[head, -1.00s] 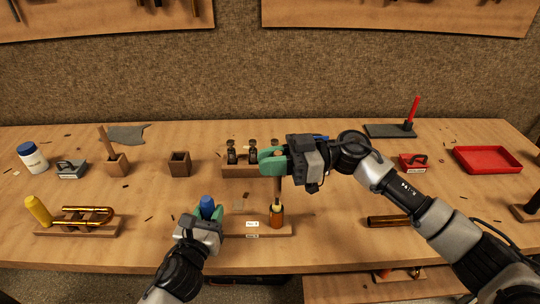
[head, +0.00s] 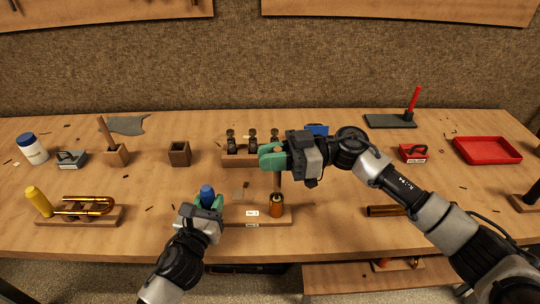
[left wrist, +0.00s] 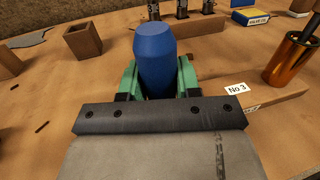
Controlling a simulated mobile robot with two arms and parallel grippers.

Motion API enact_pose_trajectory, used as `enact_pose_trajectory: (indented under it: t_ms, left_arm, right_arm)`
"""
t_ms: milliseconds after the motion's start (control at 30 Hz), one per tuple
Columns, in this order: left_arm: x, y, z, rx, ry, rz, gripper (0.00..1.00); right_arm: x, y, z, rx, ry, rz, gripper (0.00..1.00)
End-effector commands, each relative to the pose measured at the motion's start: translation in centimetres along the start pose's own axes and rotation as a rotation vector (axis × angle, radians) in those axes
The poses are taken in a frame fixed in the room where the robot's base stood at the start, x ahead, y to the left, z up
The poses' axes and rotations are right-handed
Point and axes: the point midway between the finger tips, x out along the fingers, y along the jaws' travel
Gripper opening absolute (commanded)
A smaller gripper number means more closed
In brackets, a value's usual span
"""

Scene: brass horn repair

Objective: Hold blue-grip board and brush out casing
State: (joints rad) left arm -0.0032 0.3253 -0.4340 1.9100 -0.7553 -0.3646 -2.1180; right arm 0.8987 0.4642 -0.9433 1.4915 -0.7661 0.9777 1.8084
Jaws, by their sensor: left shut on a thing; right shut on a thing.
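The blue grip (head: 207,192) stands upright at the left end of the wooden board (head: 272,221). My left gripper (head: 209,202) is shut around it; the grip also shows large between the green fingers in the left wrist view (left wrist: 157,60). The brass casing (head: 277,206) stands upright on the right part of the board. My right gripper (head: 273,157) is shut on a brush handle (head: 278,180) above the casing. The handle points down into the casing, and the brush end is hidden inside. The casing and handle show at the right of the left wrist view (left wrist: 292,58).
Behind the board, a wooden rack (head: 240,158) holds several dark valves. An empty wooden box (head: 180,154) stands to its left. A brass tube rest (head: 80,214) lies at front left. A red tray (head: 487,150) is at far right. Small dark scraps lie scattered about.

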Motion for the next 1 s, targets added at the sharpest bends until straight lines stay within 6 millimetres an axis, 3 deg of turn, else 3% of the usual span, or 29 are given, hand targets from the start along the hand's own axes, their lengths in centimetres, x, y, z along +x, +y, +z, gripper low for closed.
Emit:
enact_pose_trajectory:
  t_ms: [1000]
  left_arm:
    - [0.0, 0.0, 0.0, 0.000, 0.001, 0.000, 0.01]
  right_arm:
    - [0.0, 0.0, -4.0, -0.003, 0.001, 0.000, 0.00]
